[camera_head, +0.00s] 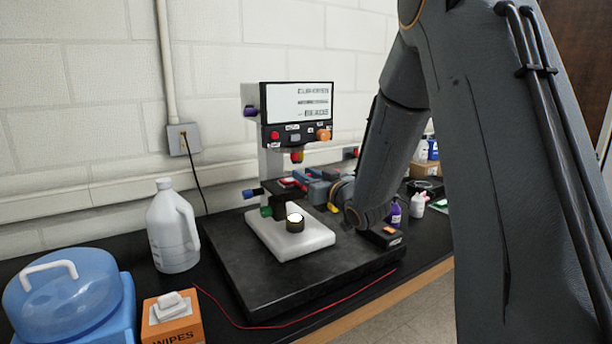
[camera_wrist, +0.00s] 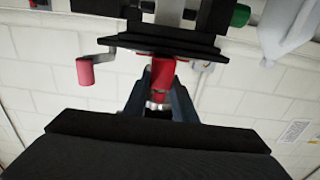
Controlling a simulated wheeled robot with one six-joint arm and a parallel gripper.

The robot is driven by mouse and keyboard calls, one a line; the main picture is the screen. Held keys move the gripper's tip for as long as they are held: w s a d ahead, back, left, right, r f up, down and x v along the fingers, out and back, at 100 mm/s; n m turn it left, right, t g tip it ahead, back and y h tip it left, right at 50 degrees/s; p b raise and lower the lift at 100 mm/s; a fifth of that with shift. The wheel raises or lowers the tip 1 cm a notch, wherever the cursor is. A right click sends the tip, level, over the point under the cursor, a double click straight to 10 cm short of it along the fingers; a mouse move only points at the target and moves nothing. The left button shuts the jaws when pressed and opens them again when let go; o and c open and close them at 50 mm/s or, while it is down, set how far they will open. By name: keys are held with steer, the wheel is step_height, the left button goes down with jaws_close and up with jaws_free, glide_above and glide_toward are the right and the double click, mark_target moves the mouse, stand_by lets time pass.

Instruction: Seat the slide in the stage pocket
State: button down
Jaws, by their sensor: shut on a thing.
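The microscope-like instrument has a black stage (camera_head: 287,187), which also shows as a dark plate in the wrist view (camera_wrist: 160,42). My gripper (camera_head: 310,182) comes in from the right at stage height. In the wrist view my gripper (camera_wrist: 159,95) is shut on a small red piece with a pale end, apparently the slide (camera_wrist: 162,72). The slide's far end meets or overlaps the stage edge in that view. A small red and white patch, likely the slide (camera_head: 289,182), shows over the stage in the head view. The pocket is hidden, so I cannot tell whether the slide lies in it.
A red knob (camera_wrist: 86,72) sticks out beside the stage. A white jug (camera_head: 173,228), blue container (camera_head: 65,295) and wipes box (camera_head: 172,320) stand left. Bottles stand right.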

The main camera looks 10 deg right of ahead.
steer(key=shift+f, duration=0.15)
steer(key=c, duration=1.5)
jaws_free()
steer(key=shift+o, duration=0.2)
